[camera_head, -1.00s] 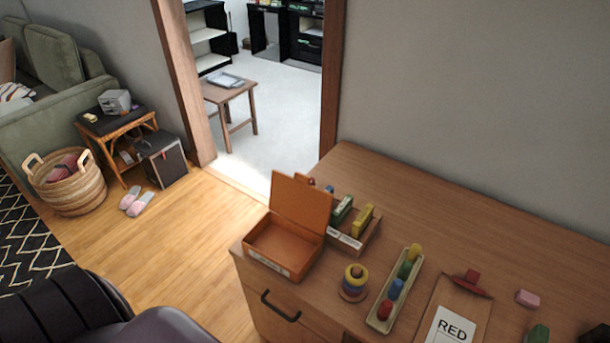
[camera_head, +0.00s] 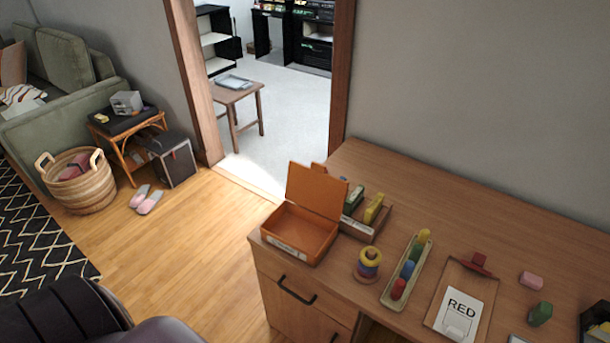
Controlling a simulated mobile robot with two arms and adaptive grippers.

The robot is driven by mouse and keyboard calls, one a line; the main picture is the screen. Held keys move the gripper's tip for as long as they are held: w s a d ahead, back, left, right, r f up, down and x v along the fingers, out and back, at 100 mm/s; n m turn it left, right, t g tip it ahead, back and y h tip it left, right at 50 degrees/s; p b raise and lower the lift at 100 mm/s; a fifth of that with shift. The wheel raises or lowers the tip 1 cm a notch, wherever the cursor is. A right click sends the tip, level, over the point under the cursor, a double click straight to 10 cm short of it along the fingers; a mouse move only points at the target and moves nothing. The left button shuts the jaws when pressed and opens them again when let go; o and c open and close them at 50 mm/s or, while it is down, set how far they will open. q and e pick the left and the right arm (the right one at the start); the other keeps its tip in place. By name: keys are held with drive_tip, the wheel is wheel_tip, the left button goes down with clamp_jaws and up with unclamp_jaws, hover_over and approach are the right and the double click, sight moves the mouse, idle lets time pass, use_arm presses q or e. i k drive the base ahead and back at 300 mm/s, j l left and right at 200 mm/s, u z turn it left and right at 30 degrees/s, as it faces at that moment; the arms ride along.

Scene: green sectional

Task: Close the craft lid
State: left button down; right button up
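The orange-brown craft box (camera_head: 298,236) stands at the near left corner of the wooden cabinet top. Its lid (camera_head: 317,190) stands raised at the back edge, so the box is open, and its inside looks empty. A pale label shows on the box's front. Neither of my grippers shows in the head view.
Wooden floor (camera_head: 200,245) lies open left of the cabinet.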

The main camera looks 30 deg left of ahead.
sight(323, 193)
drive_tip(key=k+z, duration=0.2)
drive_tip(key=z, duration=0.3)
drive_tip(key=k+z, duration=0.15)
drive_tip(key=z, duration=0.3)
drive_tip(key=j+z, duration=0.1)
drive_tip(key=j, duration=1.05)
drive_tip(key=j+z, duration=0.15)
drive_tip(key=j, duration=0.95)
drive_tip(key=k, duration=0.05)
